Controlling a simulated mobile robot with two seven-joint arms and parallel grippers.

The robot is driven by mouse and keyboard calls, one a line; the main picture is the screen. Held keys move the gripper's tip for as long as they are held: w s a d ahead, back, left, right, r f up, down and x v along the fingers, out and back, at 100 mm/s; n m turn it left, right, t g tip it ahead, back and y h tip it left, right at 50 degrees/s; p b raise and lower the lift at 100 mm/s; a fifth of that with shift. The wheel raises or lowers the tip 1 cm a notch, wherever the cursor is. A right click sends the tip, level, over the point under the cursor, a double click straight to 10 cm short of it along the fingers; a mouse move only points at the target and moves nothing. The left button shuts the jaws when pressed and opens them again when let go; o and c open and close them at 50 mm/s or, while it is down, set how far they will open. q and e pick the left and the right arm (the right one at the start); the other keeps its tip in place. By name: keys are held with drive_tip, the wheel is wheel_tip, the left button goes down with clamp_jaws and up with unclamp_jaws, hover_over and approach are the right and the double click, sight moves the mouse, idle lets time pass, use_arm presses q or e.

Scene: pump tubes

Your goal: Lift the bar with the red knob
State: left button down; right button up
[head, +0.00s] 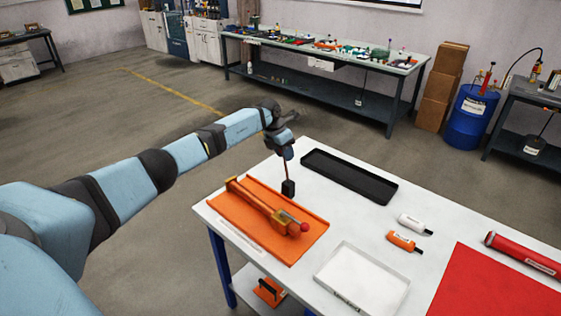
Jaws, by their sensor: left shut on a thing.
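An orange bar (262,206) lies in a shallow orange tray (284,252) on the white table. A red knob (304,227) is at its near right end, next to a brownish fitting. My left gripper (287,154) is above the tray's back edge, behind the bar and apart from it. It is shut on a thin brown rod (287,173) that hangs down with a black block (288,188) at its lower end. I cannot tell whether the block touches the table or tray. The fingertips are small and partly hidden. My right gripper is not in view.
A long black tray (348,190) is at the back of the table, and an empty white tray (342,285) at the front. White (411,223) and orange (401,240) bottles, a red mat (500,288) and a red tube (522,256) are to the right.

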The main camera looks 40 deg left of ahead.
use_arm(q)
drive_tip(key=shift+w+r, duration=0.1)
drive_tip(key=shift+w, duration=0.35)
drive_tip(key=shift+g, duration=0.4)
drive_tip(key=shift+r, duration=0.1)
drive_tip(key=c, duration=1)
unclamp_jaws()
drive_tip(key=shift+o, duration=1.1)
drive_tip(key=shift+w+d, duration=0.1)
drive_tip(key=shift+w, duration=0.1)
drive_tip(key=shift+s, duration=0.1)
